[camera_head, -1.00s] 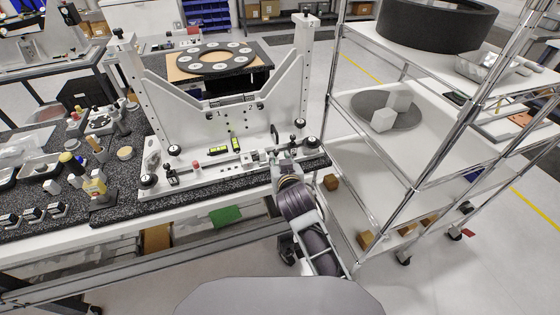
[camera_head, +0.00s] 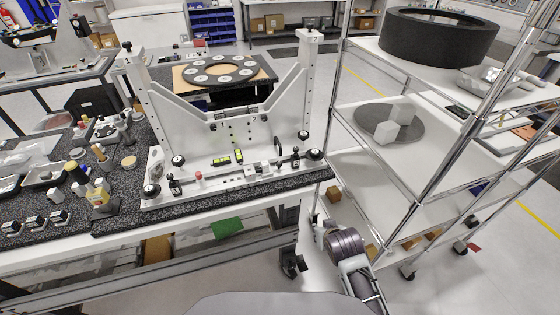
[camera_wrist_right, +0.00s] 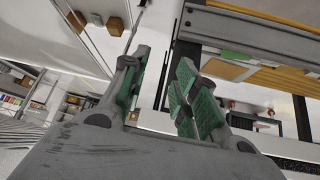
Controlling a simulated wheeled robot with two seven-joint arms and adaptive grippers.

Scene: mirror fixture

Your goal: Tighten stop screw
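The white mirror fixture (camera_head: 222,125) stands upright on the dark granite bench in the head view. Along its front base rail are a red-tipped screw (camera_head: 198,177), a small black-knobbed post (camera_head: 174,185) and another black-knobbed post (camera_head: 294,156) at the right. I cannot tell which one is the stop screw. My right gripper (camera_head: 317,221) is low, between the bench's right end and the shelf rack, apart from the fixture. In the wrist view its green-padded fingers (camera_wrist_right: 165,92) are spread with nothing between them. My left gripper is not in view.
Bottles and small parts crowd the granite bench (camera_head: 120,225) at left. Open floor lies between bench and rack.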

